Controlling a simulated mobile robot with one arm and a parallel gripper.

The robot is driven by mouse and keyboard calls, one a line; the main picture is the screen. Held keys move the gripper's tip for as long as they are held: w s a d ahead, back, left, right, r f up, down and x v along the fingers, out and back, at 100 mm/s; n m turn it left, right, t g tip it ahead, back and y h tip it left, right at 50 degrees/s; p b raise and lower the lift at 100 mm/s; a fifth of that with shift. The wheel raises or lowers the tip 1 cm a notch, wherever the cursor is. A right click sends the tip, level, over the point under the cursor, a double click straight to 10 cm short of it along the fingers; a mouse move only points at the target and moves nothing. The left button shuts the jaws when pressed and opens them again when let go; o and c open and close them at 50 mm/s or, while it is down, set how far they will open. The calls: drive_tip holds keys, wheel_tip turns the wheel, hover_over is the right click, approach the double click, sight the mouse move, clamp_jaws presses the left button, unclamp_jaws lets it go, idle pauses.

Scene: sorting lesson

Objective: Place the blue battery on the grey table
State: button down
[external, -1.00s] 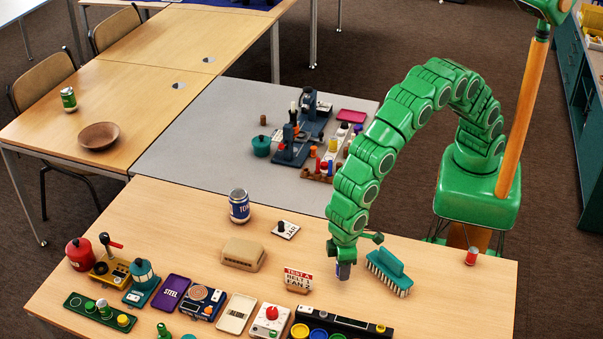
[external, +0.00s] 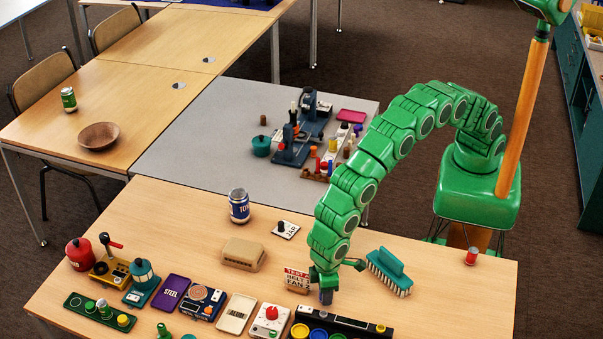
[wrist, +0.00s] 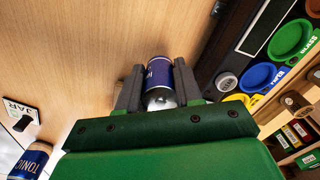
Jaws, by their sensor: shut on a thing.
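My gripper (external: 326,294) is low over the wooden table, between the small TEST sign and the long black tray. In the wrist view, the gripper (wrist: 158,90) is shut on the blue battery (wrist: 158,72), a blue cylinder with a silver end and white lettering. In the external view the fingers mostly hide the battery, and I cannot tell whether it touches the table. The grey table (external: 195,145) stands behind the wooden one, to the left of my arm, with bare surface on its left and front parts.
The wooden table (external: 440,310) is crowded along its front. The black tray (external: 365,325) with coloured cups and the TEST sign (external: 297,278) are close to my gripper. A green brush (external: 390,268) lies to its right. Microscopes (external: 298,140) and a bottle rack occupy the grey table's right half.

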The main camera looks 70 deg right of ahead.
drive_tip(key=shift+f, duration=1.55)
drive_tip(key=c, duration=0.8)
unclamp_jaws()
drive_tip(key=shift+f, duration=0.15)
drive_tip(key=shift+o, duration=0.2)
wheel_tip(320, 180, up, 12)
drive_tip(key=shift+r, duration=0.15)
